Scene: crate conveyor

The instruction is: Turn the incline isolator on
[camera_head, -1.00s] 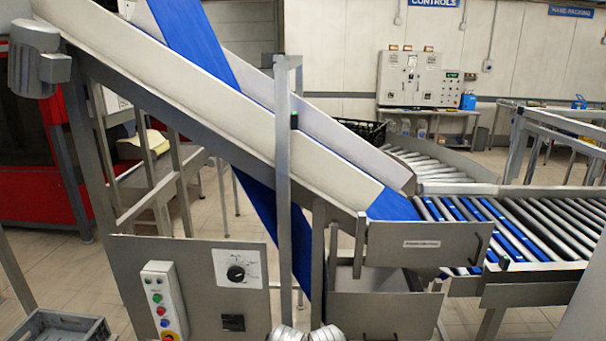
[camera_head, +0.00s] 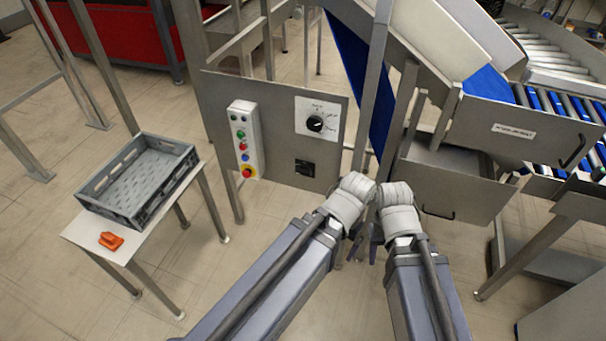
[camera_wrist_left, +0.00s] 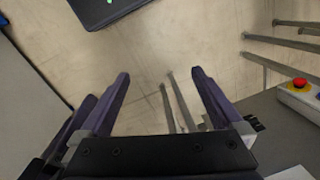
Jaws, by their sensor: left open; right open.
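A grey control panel (camera_head: 334,153) stands in front of the incline conveyor in the head view. It carries a black rotary knob (camera_head: 315,123) on a white label plate and a small black square fitting (camera_head: 304,168) below it. The lettering is too small to read, so I cannot tell which is the incline isolator. My left gripper (camera_wrist_left: 160,73) is open and empty in the left wrist view, over floor. My right gripper (camera_head: 374,244) is low in front of the panel's right side, apart from it, its jaws mostly hidden by the wrist; it is open.
A push-button box (camera_head: 245,140) with a red stop button is on the panel's left; a red button (camera_wrist_left: 299,84) shows in the wrist view. A side table (camera_head: 76,233) holds a grey crate (camera_head: 107,209) and an orange object (camera_head: 110,241). A conveyor chute (camera_head: 515,133) stands right.

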